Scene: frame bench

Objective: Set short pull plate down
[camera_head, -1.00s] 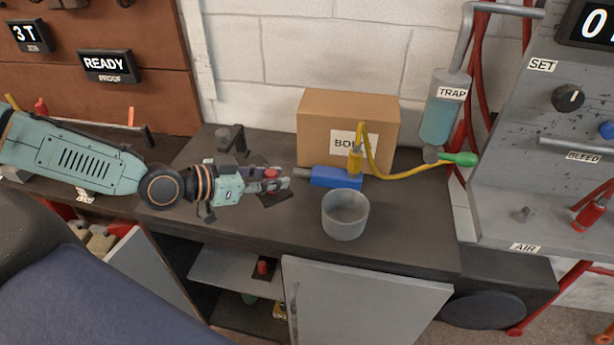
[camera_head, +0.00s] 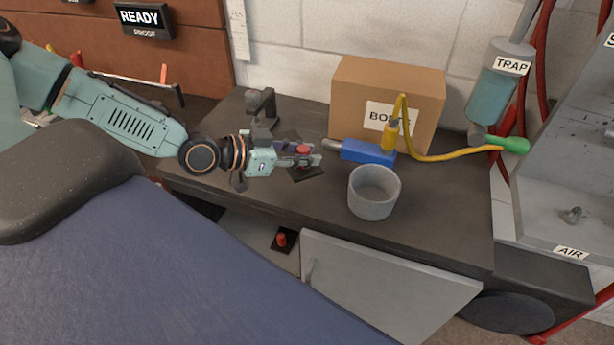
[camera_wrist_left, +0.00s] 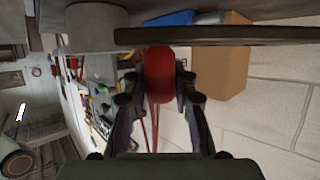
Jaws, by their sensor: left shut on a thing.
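The short pull plate is a thin dark plate (camera_head: 308,174) with a red knob (camera_head: 303,150). My left gripper (camera_head: 312,158) is shut on the red knob, with the plate low over the bench top. In the left wrist view, which looks upside down, the red knob (camera_wrist_left: 158,75) is between the fingers and the plate (camera_wrist_left: 215,35) shows edge-on, close to the bench surface. I cannot tell whether the plate touches the bench. My right gripper is not in view.
A grey cup (camera_head: 373,203) stands right of the plate. A blue block (camera_head: 367,152) with a yellow hose and a cardboard box (camera_head: 350,90) stand behind. A dark stand (camera_head: 261,103) is at the back left. Another red-knobbed plate (camera_head: 284,240) lies on the shelf below. The bench front is clear.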

